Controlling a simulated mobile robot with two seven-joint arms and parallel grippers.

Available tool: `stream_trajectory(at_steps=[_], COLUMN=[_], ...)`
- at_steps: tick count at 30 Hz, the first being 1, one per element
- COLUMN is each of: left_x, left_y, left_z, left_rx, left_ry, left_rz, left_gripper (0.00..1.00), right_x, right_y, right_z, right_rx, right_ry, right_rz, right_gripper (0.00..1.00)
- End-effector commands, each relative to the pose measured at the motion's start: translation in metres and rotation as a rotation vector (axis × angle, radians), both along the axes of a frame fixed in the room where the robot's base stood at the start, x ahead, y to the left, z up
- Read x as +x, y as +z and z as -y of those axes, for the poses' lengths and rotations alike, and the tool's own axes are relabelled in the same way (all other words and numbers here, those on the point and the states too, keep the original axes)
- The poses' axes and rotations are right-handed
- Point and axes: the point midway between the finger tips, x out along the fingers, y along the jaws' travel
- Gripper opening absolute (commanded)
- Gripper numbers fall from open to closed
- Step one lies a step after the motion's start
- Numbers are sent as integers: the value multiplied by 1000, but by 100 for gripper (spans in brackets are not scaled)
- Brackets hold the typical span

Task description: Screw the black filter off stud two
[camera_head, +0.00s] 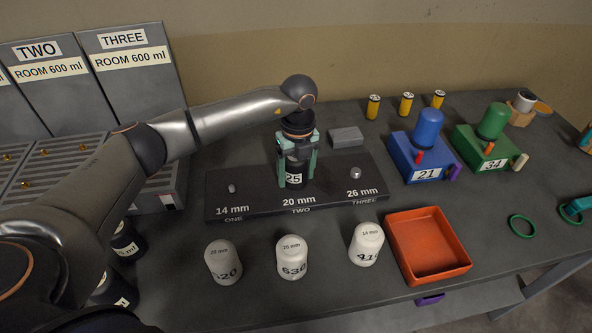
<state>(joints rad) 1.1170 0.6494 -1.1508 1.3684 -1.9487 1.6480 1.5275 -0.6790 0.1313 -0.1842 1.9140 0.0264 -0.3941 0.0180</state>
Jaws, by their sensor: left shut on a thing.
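The black filter (294,180), with a white label reading 25, stands upright on the dark stud board (244,209) at the place marked 20 mm, TWO. My left gripper (297,161) comes down on it from above, its two green fingers shut on the sides of the filter. The stud under the filter is hidden. Stud one (231,188) and stud three (355,173) show bare on either side.
White filters stand in front: one at left (223,263), one in the middle (292,257), one at right (366,244). An orange tray (397,255) is empty. A blue block (408,160), a green block (468,145) and a grey block (346,137) stand behind. A green ring (522,226) lies at right.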

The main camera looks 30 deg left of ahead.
Motion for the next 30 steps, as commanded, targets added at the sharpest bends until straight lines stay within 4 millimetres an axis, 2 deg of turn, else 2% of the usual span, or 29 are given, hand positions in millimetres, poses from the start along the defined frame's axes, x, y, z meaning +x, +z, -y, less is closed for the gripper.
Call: stream_trajectory(at_steps=[1,4,9,20,23,26,30], left_x=[0,1,2,2,2,3,3], left_y=[3,4,1,1,1,1,1], left_z=[-3,-3,-3,-3,-3,-3,-3], left_rx=[8,7,8,8,7,7,8], left_ry=[74,217,392,433,492,622,607], left_rz=[-2,-2,2,2,1,0,1], left_gripper=[0,0,0,0,0,0,0], right_x=[0,0,0,0,0,0,0], right_y=[8,15,14,14,14,14,14], right_z=[0,0,0,0,0,0,0], right_rx=[0,0,0,0,0,0,0], right_ry=[0,0,0,0,0,0,0], right_rz=[0,0,1,0,0,0,0], right_gripper=[50,50,50,50,50,50,50])
